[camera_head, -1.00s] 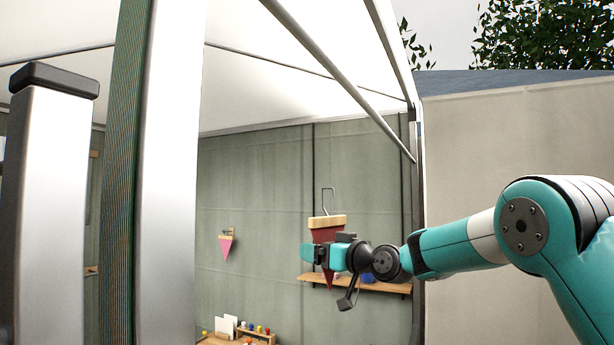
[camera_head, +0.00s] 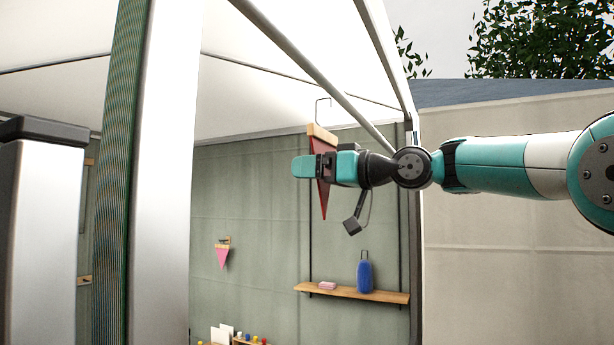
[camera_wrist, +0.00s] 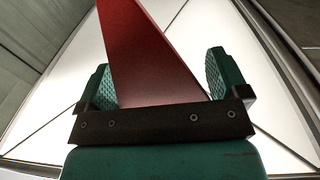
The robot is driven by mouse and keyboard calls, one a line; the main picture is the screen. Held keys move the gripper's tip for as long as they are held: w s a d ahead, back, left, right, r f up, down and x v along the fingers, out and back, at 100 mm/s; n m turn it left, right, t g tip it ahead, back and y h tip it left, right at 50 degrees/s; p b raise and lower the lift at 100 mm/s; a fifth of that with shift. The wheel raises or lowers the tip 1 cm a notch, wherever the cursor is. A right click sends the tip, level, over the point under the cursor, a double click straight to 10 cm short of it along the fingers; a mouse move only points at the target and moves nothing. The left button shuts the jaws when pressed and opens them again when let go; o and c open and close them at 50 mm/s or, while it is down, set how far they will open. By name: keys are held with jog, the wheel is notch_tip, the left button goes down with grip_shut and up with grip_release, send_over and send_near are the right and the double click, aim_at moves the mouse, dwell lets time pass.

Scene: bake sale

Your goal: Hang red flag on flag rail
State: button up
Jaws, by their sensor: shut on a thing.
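The red flag (camera_head: 321,196) is a pennant with a wooden top bar (camera_head: 321,133) and an open wire hook (camera_head: 322,108) above it. It is upright, point down. My gripper (camera_head: 310,166) is shut on the flag below the wooden bar. In the wrist view the red flag (camera_wrist: 150,50) passes between the two teal fingers. A grey metal bar (camera_head: 300,75) runs slantwise under the white canopy, beside the hook in the picture. I cannot tell whether this bar is the flag rail. The hook looks apart from it, but the depth is unclear.
A tent post (camera_head: 411,230) stands at right. Canopy cloth is overhead.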

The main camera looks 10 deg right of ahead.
jog(key=s+d+f+b, duration=0.2)
jog(key=s+d+b, duration=0.1)
jog(key=d, duration=0.2)
jog(key=shift+s+f+b, duration=0.25)
jog(key=shift+s+b, duration=0.1)
dwell(0.3)
dwell(0.4)
jog(key=o, duration=0.6)
jog(key=shift+o, duration=0.2)
jog(key=shift+d, duration=0.1)
